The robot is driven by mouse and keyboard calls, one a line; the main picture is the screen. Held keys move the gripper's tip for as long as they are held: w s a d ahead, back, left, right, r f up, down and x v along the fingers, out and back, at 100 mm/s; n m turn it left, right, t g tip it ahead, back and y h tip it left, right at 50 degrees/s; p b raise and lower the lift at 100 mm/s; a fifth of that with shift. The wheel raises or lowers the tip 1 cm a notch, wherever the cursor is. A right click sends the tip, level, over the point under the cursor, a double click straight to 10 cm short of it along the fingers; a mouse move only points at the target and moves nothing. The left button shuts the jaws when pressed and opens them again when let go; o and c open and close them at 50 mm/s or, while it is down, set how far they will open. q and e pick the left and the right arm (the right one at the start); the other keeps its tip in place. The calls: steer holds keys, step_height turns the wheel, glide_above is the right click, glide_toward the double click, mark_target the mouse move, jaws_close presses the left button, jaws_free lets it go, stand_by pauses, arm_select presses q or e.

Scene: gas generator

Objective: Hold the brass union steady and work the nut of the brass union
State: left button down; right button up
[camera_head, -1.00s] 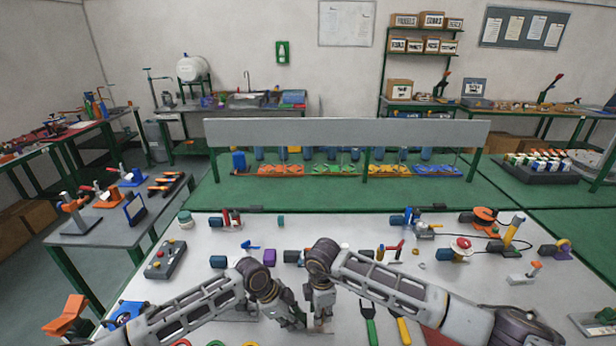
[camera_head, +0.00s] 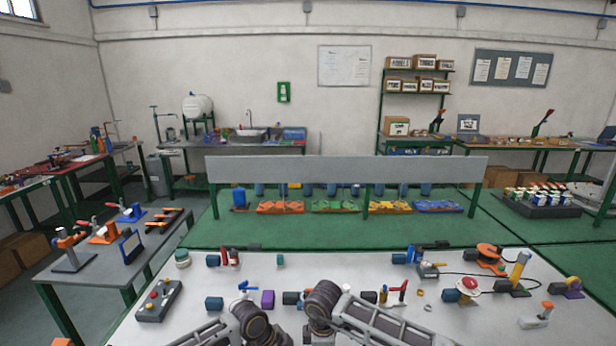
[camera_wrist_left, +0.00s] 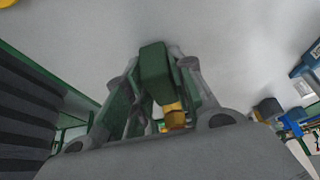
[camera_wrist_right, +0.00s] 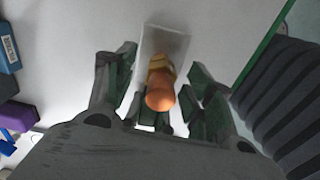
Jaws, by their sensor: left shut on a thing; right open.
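The brass union (camera_wrist_right: 158,72) shows in the right wrist view as a yellow brass part behind a round orange-copper end, over a pale plate (camera_wrist_right: 172,42). My right gripper (camera_wrist_right: 160,88) is open, its green-padded fingers on either side of the union and apart from it. In the left wrist view, brass (camera_wrist_left: 175,115) shows between the fingers of my left gripper (camera_wrist_left: 160,90), which is shut on it. The fingers hide much of the part there. In the head view both grippers and the union are below the picture's lower edge; only my forearms show.
In the head view a grey button box (camera_head: 160,300) stands at the left of the white table. Blue, purple and dark fittings lie behind my arms. A red button device (camera_head: 467,288) and a yellow post (camera_head: 519,270) stand at the right. A long grey panel (camera_head: 345,170) spans the back.

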steer(key=shift+r, duration=3.5)
